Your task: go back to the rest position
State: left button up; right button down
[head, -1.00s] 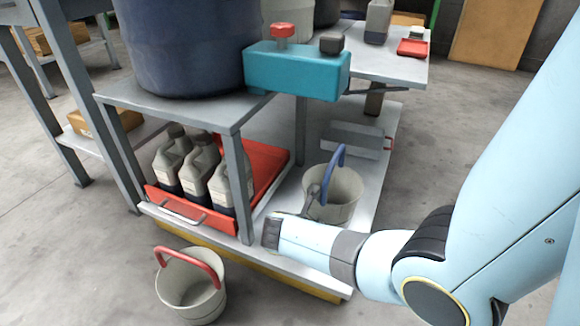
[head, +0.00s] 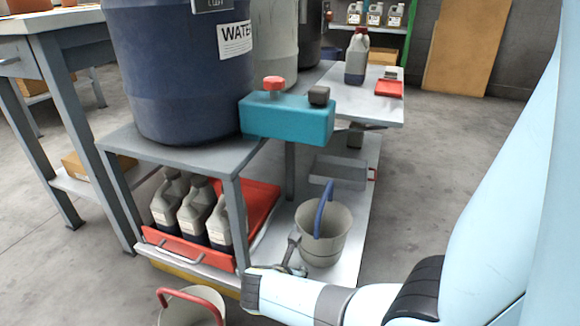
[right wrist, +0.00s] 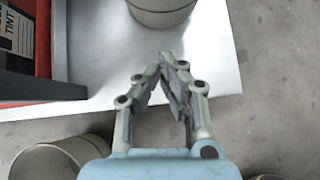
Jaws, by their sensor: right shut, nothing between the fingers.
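My right gripper (head: 292,254) is shut and empty. In the head view it is at the front edge of the cart's lower deck, just left of the bucket with the blue handle (head: 321,232). In the right wrist view its fingertips (right wrist: 167,58) meet over the pale deck (right wrist: 213,62), with the bottom of a bucket (right wrist: 161,8) beyond them. My left gripper is in neither view.
A bucket with a red handle (head: 190,308) stands on the floor in front of the cart. Several bottles (head: 193,213) stand in a red tray (head: 170,247) under the blue WATER drum (head: 180,75). A teal box (head: 288,121) juts out above. Floor at right is clear.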

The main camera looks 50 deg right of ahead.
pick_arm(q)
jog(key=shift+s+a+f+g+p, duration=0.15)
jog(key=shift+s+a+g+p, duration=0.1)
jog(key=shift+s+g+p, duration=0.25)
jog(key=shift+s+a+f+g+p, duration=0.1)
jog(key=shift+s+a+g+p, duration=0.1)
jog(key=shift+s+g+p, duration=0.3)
pick_arm(e)
jog(key=v, duration=0.4)
jog(key=shift+s+a+r, duration=0.1)
jog(key=shift+a+r, duration=0.1)
jog(key=shift+a, duration=0.05)
jog(key=shift+s, duration=0.1)
